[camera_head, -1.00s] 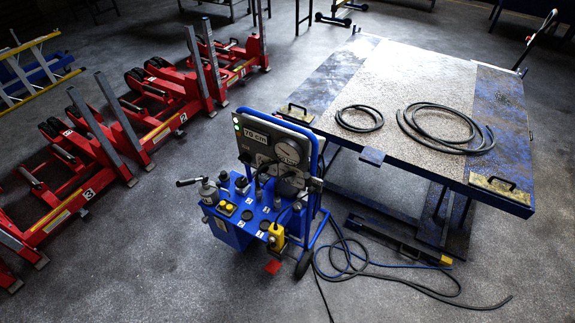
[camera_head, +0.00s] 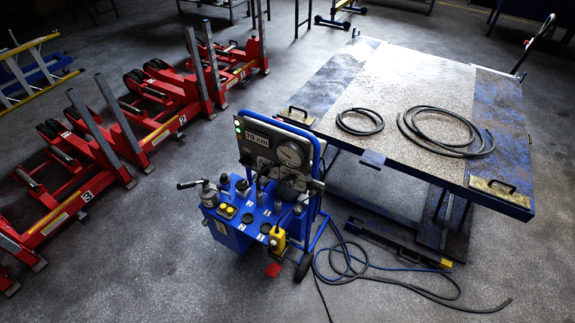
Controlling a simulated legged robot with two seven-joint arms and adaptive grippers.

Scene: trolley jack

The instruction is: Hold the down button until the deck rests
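The deck (camera_head: 400,88) of the lift table is a large plate, blue at its sides and worn grey in the middle. It stands raised on its legs above the floor. The blue control cart (camera_head: 240,222) stands in front of it, with a panel reading about 70 cm (camera_head: 257,137), a round gauge (camera_head: 291,154) and green lights. A yellow pendant (camera_head: 277,239) hangs at its front right, and yellow buttons (camera_head: 226,211) sit on its top. I cannot tell which one is the down button. Neither of my grippers is in view.
Two coiled black hoses (camera_head: 440,130) lie on the deck. Loose hoses (camera_head: 400,283) lie on the floor right of the cart. Red numbered lifting columns (camera_head: 125,130) stand in a row at the left. The floor (camera_head: 130,270) at the lower left is clear.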

